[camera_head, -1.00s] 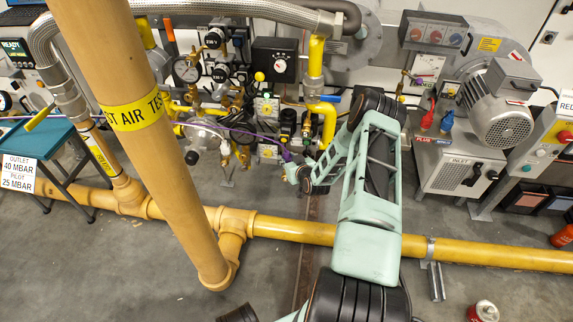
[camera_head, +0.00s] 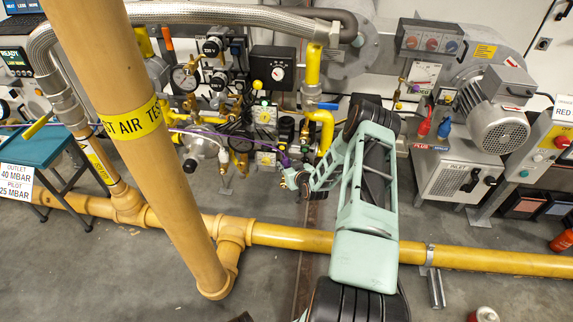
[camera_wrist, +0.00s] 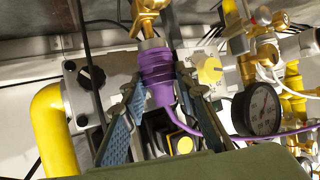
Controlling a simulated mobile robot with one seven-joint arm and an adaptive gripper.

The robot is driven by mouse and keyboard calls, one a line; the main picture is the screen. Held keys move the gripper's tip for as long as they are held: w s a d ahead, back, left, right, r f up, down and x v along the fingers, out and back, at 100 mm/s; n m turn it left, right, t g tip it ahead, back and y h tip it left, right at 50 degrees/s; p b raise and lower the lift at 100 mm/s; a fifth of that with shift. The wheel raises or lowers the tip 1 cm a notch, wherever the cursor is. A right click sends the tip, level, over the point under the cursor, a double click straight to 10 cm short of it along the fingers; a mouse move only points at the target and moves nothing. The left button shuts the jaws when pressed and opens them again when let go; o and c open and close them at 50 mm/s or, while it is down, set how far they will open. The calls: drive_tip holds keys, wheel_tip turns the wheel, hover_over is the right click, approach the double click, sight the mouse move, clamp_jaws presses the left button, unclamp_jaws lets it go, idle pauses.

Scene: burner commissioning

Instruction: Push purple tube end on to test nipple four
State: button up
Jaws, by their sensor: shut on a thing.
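The purple tube end (camera_wrist: 158,70) is a ribbed purple cuff, upright between my gripper's fingers in the wrist view. My gripper (camera_wrist: 160,98) is shut on it, one finger on each side. A brass fitting with a pale metal stub (camera_wrist: 151,43), likely the test nipple, is directly above and in line with the cuff. The cuff's top meets the stub in the picture; I cannot tell how far it is over it. No nipple number is readable. In the head view my gripper (camera_head: 288,172) is small beside the valve panel, and the thin purple tube (camera_head: 225,137) runs off left.
A round pressure gauge (camera_wrist: 257,110) and brass valves are close right of my gripper. A thick yellow pipe (camera_wrist: 50,125) is at left. In the head view a tall tan pipe (camera_head: 165,170) stands left of my arm, and a yellow floor pipe (camera_head: 290,238) crosses below it.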

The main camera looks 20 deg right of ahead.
drive_tip(key=shift+f, duration=0.35)
drive_tip(key=shift+f, duration=0.15)
drive_tip(key=shift+f, duration=0.8)
drive_tip(key=o, duration=1.3)
drive_tip(key=shift+f, duration=0.1)
drive_tip(key=v, duration=1.2)
